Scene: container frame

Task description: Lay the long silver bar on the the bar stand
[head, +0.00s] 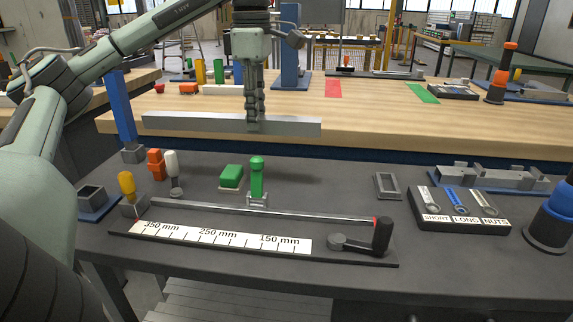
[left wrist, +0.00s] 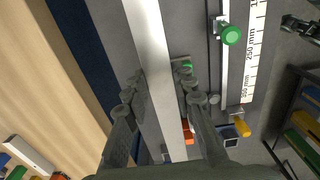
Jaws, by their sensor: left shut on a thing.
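The long silver bar (head: 185,122) is held level in my left gripper (head: 255,122), above the grey bench near its far edge. In the left wrist view, the bar (left wrist: 150,45) runs lengthwise between the two fingers of the left gripper (left wrist: 160,85). The fingers are shut on it near its middle. A low grey fixture with a blue base and raised brackets (head: 490,178) stands at the right of the grey bench. It may be the bar stand, but I cannot tell for sure. It looks empty. My right gripper is not in view.
A measuring fixture with a millimetre scale (head: 215,238) lies along the front of the bench. A green-handled clamp (head: 257,178), an orange piece (head: 156,164) and a green block (head: 231,176) stand behind it. A black wrench tray (head: 462,222) lies at right.

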